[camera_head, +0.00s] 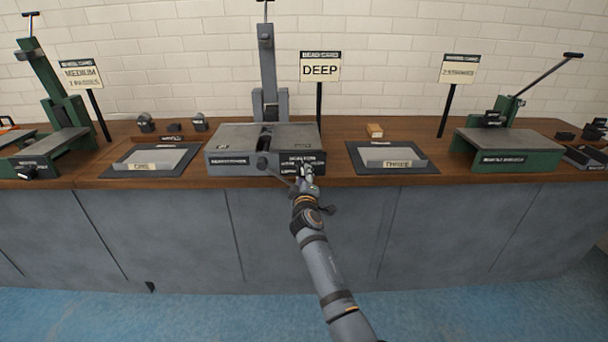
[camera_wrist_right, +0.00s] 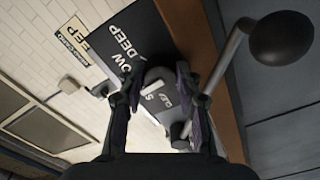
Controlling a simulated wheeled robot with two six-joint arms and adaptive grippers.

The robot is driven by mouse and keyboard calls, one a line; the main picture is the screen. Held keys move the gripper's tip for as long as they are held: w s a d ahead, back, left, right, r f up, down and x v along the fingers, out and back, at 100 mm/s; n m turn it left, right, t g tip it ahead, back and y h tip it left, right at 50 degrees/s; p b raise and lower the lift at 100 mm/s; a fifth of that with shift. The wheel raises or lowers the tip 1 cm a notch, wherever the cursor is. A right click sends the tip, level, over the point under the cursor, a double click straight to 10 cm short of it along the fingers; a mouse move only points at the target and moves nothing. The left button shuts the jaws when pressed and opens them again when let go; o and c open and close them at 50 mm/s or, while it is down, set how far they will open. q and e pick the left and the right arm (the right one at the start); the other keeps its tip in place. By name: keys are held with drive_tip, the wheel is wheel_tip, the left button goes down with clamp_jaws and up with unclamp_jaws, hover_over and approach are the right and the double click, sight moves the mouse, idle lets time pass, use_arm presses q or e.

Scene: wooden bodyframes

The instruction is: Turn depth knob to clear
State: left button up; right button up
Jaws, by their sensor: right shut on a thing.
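The grey press (camera_head: 225,158) stands at the middle of the bench, with a tall lever arm (camera_head: 267,60) upright at its back. A dark label panel is at the right of its front face; it also shows in the right wrist view (camera_wrist_right: 128,32), with "DEEP" and part of "OW" readable. My right gripper (camera_head: 306,172) is at this panel, and its fingers (camera_wrist_right: 157,90) are shut around the grey depth knob (camera_wrist_right: 155,78). The knob has a pale bar mark on its face; the small lettering beside it is hard to read. My left gripper is not in view.
A sign reading "DEEP" (camera_head: 320,72) stands behind the press. A dark ball-ended handle (camera_wrist_right: 281,38) is close to the right gripper. Trays (camera_head: 150,161) (camera_head: 393,160) flank the press. Green presses (camera_head: 60,140) (camera_head: 500,145) stand farther left and right. A small wooden block (camera_head: 375,130) lies behind the right tray.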

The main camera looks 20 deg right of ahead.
use_arm(q)
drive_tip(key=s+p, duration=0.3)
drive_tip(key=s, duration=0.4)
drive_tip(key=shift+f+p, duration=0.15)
drive_tip(key=shift+p, duration=0.25)
use_arm(e)
drive_tip(key=shift+r+n, duration=0.1)
drive_tip(key=shift+n, duration=5.3)
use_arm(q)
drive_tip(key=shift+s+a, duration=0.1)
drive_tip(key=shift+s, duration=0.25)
use_arm(e)
drive_tip(key=o, duration=1)
drive_tip(key=shift+c, duration=0.2)
drive_tip(key=shift+o, duration=1)
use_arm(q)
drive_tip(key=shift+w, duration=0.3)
